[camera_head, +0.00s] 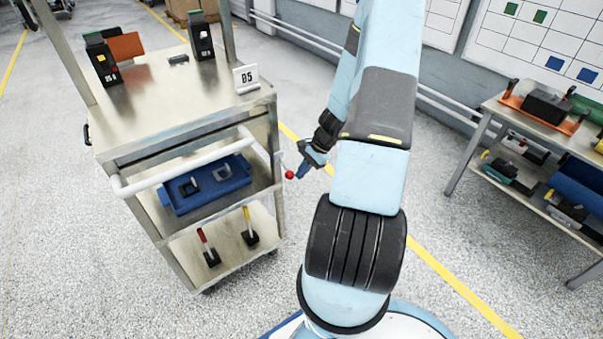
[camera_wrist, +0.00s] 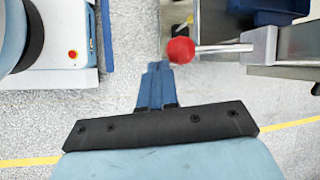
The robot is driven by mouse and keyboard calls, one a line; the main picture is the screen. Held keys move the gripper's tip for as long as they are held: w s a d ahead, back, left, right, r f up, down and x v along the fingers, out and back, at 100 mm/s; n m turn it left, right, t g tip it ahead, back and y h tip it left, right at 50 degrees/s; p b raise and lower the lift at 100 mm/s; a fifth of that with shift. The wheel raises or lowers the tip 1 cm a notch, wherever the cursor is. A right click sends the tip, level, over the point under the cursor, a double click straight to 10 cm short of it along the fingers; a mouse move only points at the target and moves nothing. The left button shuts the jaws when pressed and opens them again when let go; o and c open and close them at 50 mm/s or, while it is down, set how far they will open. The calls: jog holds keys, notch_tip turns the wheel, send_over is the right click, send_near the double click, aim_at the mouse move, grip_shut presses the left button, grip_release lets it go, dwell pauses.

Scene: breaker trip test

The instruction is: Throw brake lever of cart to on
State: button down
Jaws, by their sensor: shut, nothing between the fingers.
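The cart (camera_head: 190,125) stands at the left in the head view, with a metal top, shelves and a white push bar. Its brake lever is a short rod with a red ball knob (camera_head: 289,175), sticking out from the cart's right side. In the wrist view the red knob (camera_wrist: 181,50) is at the left end of a horizontal metal rod, which runs right to a bracket on the cart frame. My gripper (camera_head: 302,172) is shut and empty. In the wrist view its blue fingertips (camera_wrist: 158,66) are just left of and below the knob; I cannot tell whether they touch it.
Breakers (camera_head: 102,62) and a sign reading 05 (camera_head: 246,78) stand on the cart top. A blue tray (camera_head: 205,187) lies on the shelf below. A workbench (camera_head: 545,125) with parts is at the right. The floor between is clear, with a yellow line.

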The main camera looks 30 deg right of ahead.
jog(key=s+d+r, duration=0.7)
jog(key=s+d, duration=0.1)
jog(key=shift+s+d+r, duration=0.2)
jog(key=shift+s+d, duration=0.05)
jog(key=shift+s, duration=0.05)
dwell(0.4)
dwell(0.8)
jog(key=w+a+r+n+h, duration=0.1)
jog(key=a+r+n, duration=0.25)
jog(key=r, duration=0.35)
jog(key=w+a+r+n+h, duration=0.1)
jog(key=a+r+n, duration=0.1)
jog(key=a+r, duration=0.4)
jog(key=w+a+r+n+h, duration=0.1)
jog(key=a+r+n+h, duration=0.15)
jog(key=r, duration=0.55)
jog(key=s+a+r+n+t, duration=0.2)
jog(key=s+a+r+n, duration=0.1)
jog(key=s+a+r, duration=0.3)
jog(key=s+a+r+n+t+h, duration=0.1)
jog(key=s+a+r+n, duration=0.3)
jog(key=r, duration=0.6)
jog(key=s+a, duration=0.2)
jog(key=s, duration=0.1)
jog(key=shift+a+r+t, duration=0.25)
jog(key=shift+a+t, duration=0.05)
jog(key=shift+t, duration=0.1)
